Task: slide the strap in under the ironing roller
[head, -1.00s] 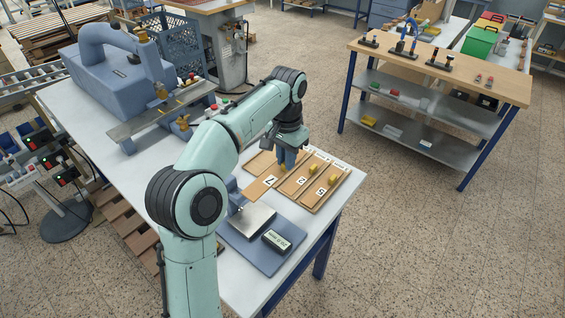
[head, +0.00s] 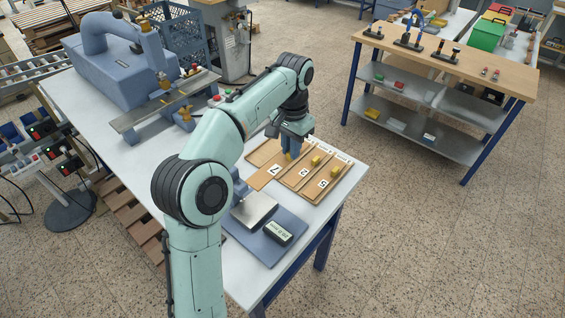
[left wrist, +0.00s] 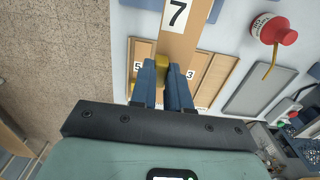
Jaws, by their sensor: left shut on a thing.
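The strap (head: 264,181) is a flat tan strip with a "7" label and a yellow grip block. My left gripper (head: 291,153) is shut on the block, above the wooden tray (head: 318,190). In the left wrist view the fingers (left wrist: 163,78) close on the yellow block, and the labelled strap (left wrist: 176,42) extends away from them. A blue-grey arched machine (head: 112,75) stands at the far left of the table, with brass parts (head: 165,82) over a long grey plate (head: 128,122). I cannot clearly make out the roller. My right gripper is not in view.
The tray holds other labelled strips with yellow blocks. A blue scale (head: 275,250) with a metal pan (head: 254,209) and display stands near the table's front. A red button (head: 217,98) is by the plate. A wooden-topped shelf bench (head: 440,65) stands across the aisle.

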